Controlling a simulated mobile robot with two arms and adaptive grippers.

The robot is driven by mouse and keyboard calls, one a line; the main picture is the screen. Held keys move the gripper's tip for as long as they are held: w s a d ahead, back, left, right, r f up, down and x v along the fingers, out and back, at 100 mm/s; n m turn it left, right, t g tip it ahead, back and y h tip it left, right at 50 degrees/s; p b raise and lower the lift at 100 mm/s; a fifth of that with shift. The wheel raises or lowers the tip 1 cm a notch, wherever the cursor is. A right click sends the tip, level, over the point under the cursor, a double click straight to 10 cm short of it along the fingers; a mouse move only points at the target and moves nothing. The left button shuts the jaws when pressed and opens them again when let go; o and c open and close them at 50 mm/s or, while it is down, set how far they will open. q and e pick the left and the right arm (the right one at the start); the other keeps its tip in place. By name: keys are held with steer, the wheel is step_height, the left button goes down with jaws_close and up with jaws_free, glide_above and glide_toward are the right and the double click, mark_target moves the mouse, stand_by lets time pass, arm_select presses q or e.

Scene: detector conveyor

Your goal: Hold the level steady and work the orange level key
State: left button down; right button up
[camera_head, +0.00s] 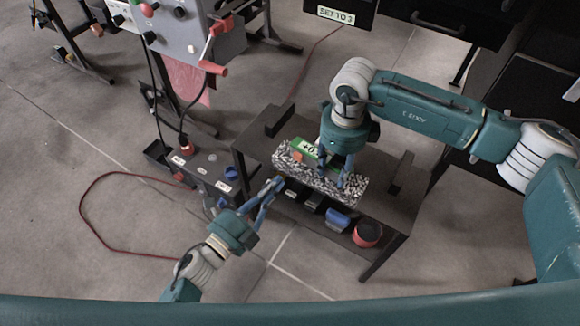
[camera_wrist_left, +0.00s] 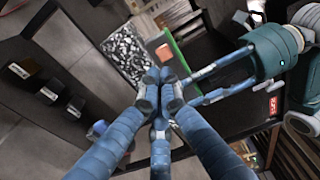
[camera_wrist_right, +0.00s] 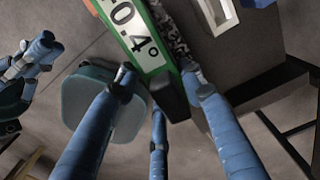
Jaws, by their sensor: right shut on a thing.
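The green level (camera_head: 304,147) lies along the speckled block (camera_head: 312,183) on the small dark table. Its display (camera_wrist_right: 137,35) reads 0.4° in the right wrist view. The orange key (camera_head: 297,157) is at its left part and also shows in the left wrist view (camera_wrist_left: 164,51). My right gripper (camera_head: 335,172) comes down from above and is shut on the level, partly hiding it. My left gripper (camera_head: 275,185) is at the table's front left, apart from the key. Its fingertips (camera_wrist_left: 160,80) are together and hold nothing I can see.
A red bowl (camera_head: 367,235) and a blue item (camera_head: 338,220) sit on the table's lower shelf. Dark blocks (camera_head: 279,121) stand on the tabletop. A control box (camera_head: 203,170) with a blue knob is at left, beside a grey panel (camera_head: 180,25) with a red crank.

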mark_target(297, 161)
arm_select(q)
steer(key=x, duration=0.6)
steer(key=shift+w+d, duration=0.25)
steer(key=shift+w, duration=0.05)
arm_select(e)
steer(key=shift+f, duration=0.1)
arm_select(q)
steer(key=shift+x, duration=0.8)
steer(key=shift+w+d, duration=0.15)
arm_select(e)
steer(key=shift+s, duration=0.1)
steer(key=shift+a, duration=0.1)
steer(key=shift+s, duration=0.1)
steer(key=shift+a, duration=0.1)
steer(key=shift+d, duration=0.2)
arm_select(q)
steer(key=v, duration=1.4)
